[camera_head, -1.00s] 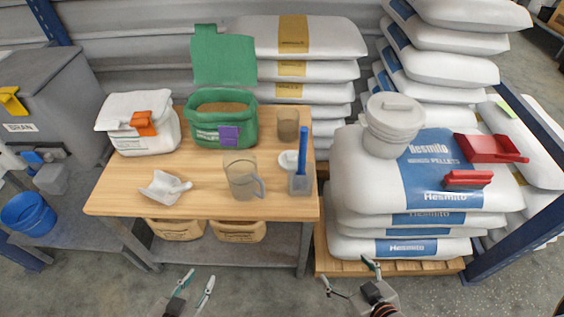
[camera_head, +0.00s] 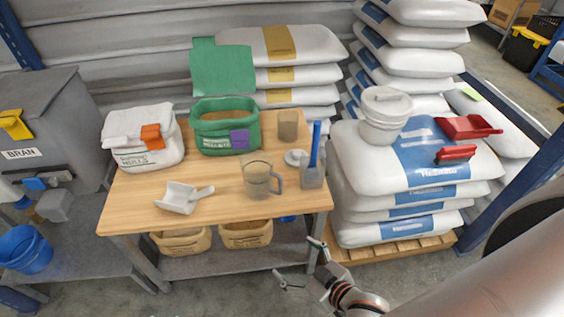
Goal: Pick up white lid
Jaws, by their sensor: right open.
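A small white round lid (camera_head: 296,157) lies on the wooden table, beside the grey holder with the blue-handled tool. A white bucket (camera_head: 382,128) on the stacked sacks at the right also has a white lid (camera_head: 387,101) with a raised handle, seated on its top. My right gripper (camera_head: 298,263) is open and empty. It is in front of the table's front right corner, below both lids in the picture and apart from them. My left gripper is out of the picture.
The wooden table (camera_head: 140,207) holds a clear jug (camera_head: 257,180), a white scoop (camera_head: 178,198), a green bag (camera_head: 226,138) and a grey holder (camera_head: 312,178). A red dustpan (camera_head: 464,127) and red brush (camera_head: 455,154) lie on the sacks. The table's front middle is clear.

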